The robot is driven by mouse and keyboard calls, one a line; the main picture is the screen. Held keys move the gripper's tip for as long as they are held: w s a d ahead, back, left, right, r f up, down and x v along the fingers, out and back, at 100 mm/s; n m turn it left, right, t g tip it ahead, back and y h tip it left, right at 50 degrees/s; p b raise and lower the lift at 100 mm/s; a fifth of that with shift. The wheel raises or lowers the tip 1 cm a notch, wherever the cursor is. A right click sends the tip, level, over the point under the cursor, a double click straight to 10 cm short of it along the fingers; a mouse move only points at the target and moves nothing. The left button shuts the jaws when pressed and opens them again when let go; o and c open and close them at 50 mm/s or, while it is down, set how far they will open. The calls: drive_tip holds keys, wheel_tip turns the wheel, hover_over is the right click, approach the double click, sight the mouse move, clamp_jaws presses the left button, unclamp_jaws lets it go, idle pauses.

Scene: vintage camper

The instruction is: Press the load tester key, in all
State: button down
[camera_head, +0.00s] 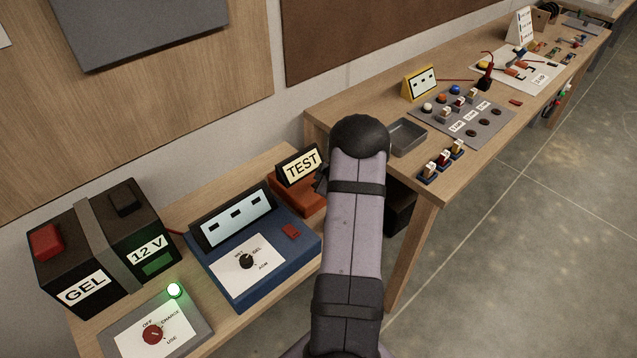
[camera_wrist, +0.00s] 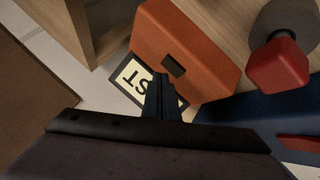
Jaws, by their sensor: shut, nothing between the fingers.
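The load tester is an orange box (camera_head: 290,197) with a cream TEST sign (camera_head: 300,164) on its back, at the right end of the low bench in the head view. The wrist view shows the orange box (camera_wrist: 195,40) close up, with a small dark rectangle (camera_wrist: 173,65) on it and the sign upside down. My gripper (camera_wrist: 162,82) is shut and empty, its tips overlapping the near edge of the box in the picture. I cannot tell if they touch. A red block on a grey round base (camera_wrist: 280,65) sits beside the box. My arm hides part of the tester in the head view.
A blue charger (camera_head: 262,265) with a dial and red key stands left of the tester. A black battery (camera_head: 105,240) and a grey switch panel (camera_head: 190,320) with a lit green lamp are further left. A higher workbench (camera_head: 425,200) with several small parts stands right.

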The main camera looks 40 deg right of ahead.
wheel_tip(320, 180, up, 5)
drive_tip(key=p, duration=0.5)
idle(0.3)
idle(0.7)
